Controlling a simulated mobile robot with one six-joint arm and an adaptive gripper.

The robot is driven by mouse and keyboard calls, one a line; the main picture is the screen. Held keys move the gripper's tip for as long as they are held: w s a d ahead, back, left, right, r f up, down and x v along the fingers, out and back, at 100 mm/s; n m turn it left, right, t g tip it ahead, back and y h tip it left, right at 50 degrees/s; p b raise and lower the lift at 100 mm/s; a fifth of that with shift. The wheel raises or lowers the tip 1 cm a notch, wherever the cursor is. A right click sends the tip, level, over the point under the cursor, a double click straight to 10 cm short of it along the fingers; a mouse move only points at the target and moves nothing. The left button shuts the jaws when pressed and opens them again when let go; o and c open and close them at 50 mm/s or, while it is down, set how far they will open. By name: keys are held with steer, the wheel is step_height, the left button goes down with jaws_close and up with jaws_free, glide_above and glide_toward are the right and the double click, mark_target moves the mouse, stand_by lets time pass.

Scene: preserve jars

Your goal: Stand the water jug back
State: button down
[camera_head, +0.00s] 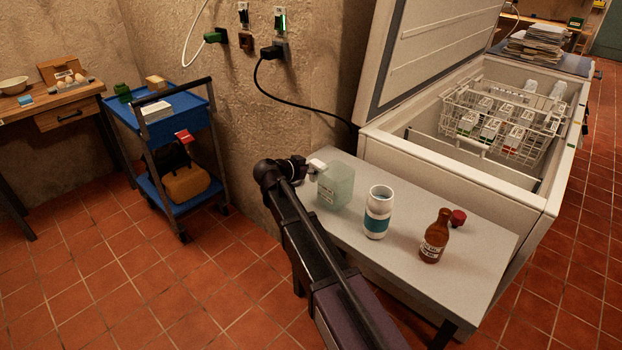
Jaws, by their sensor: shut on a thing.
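The water jug (336,186) is a pale green, see-through, boxy container with a small label, at the left end of the grey table (455,222). A small white part shows at its upper left, beside my gripper (312,170). My gripper reaches the jug's left side and is shut on it; the fingertips are small and partly hidden, so the exact grip point is unclear. I cannot tell whether the jug's base touches the table or is slightly above it.
An open chest freezer (540,196) with a wire basket is behind. A blue cart (188,122) stands left. The table's right end is clear.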

steer(key=shift+f+b, duration=0.65)
steer(key=shift+f, duration=0.35)
steer(key=shift+c, duration=2.2)
jaws_free()
steer(key=shift+f, duration=0.1)
steer(key=shift+f, duration=0.15)
steer(key=p+v, duration=0.4)
steer(key=v, duration=1)
steer(key=shift+p, duration=0.4)
